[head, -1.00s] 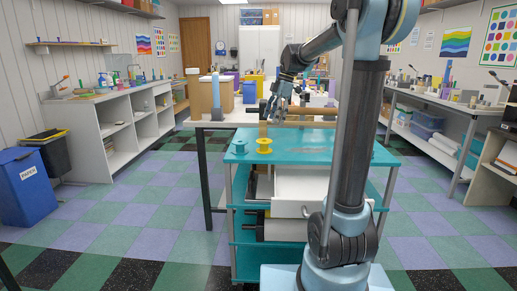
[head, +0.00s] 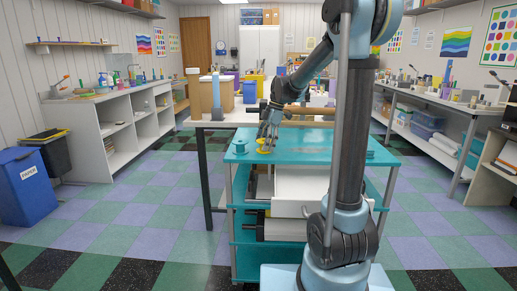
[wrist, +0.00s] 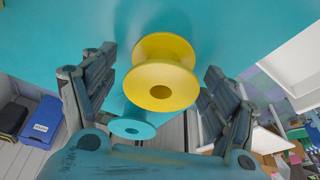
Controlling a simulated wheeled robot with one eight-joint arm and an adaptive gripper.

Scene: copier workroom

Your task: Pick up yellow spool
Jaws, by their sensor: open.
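The yellow spool (head: 262,151) stands on the teal top of the cart (head: 310,165), partly hidden by my gripper in the head view. In the wrist view the yellow spool (wrist: 165,84) lies between my two fingers, with its flange and centre hole facing the camera. My gripper (head: 266,147) points down at the spool from above. Its fingers are open, one on each side, and a gap shows on both sides in the wrist view (wrist: 158,98). Contact with the spool does not show.
A teal spool (head: 240,146) stands just left of the yellow one, and it also shows in the wrist view (wrist: 133,130). A teal knob-like piece (head: 370,146) is at the cart's right. A white table (head: 235,118) with clutter stands behind. The cart top between is mostly clear.

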